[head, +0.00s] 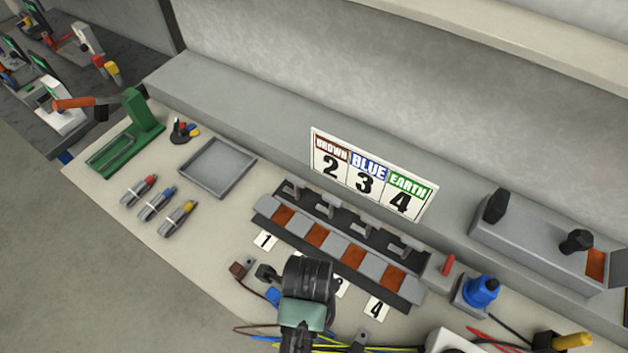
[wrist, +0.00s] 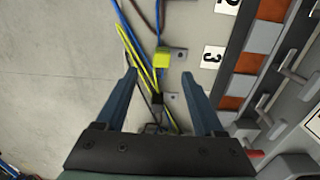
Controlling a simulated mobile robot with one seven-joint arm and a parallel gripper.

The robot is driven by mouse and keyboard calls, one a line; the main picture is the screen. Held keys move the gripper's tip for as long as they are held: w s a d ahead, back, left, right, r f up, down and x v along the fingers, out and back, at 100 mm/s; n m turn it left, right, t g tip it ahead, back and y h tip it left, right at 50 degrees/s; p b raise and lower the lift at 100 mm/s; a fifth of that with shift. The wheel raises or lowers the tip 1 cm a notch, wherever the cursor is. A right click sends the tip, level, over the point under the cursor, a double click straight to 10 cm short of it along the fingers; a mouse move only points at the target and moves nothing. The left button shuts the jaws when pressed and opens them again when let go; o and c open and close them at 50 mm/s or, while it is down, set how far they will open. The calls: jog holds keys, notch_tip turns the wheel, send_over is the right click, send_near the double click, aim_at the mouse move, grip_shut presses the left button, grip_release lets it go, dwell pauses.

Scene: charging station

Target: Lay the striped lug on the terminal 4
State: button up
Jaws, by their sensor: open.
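The striped lug, with a yellow-green sleeve (wrist: 162,60) and a grey metal tab, lies on the bench in the wrist view. My gripper (wrist: 159,74) is open, its fingertips either side of the line to the lug, which shows just beyond the tips. The gap in height cannot be told. A black-sleeved lug (wrist: 157,100) shows between the fingers. Terminal 4 is the orange pad (head: 391,279) at the right end of the block, by the card 4 (head: 376,309); its pad also shows in the wrist view (wrist: 230,102). In the head view my arm hides the fingertips.
A brown lug (head: 237,269) and a blue lug (head: 273,296) lie on the bench left of my arm. Upright metal clips (head: 328,203) line the block's back. A red lever (head: 448,264) and a blue connector (head: 481,291) stand at its right. Loose wires run across the bench.

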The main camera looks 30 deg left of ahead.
notch_tip(320, 180, down, 4)
jog(key=shift+w+f, duration=0.1)
jog(key=shift+f, duration=0.15)
jog(key=shift+d+f+p, duration=0.15)
jog(key=shift+f+p, duration=0.05)
jog(key=shift+f, duration=1.1)
jog(key=shift+d+f+p, duration=0.1)
jog(key=shift+f+p, duration=0.05)
jog(key=shift+f, duration=1.15)
grip_shut()
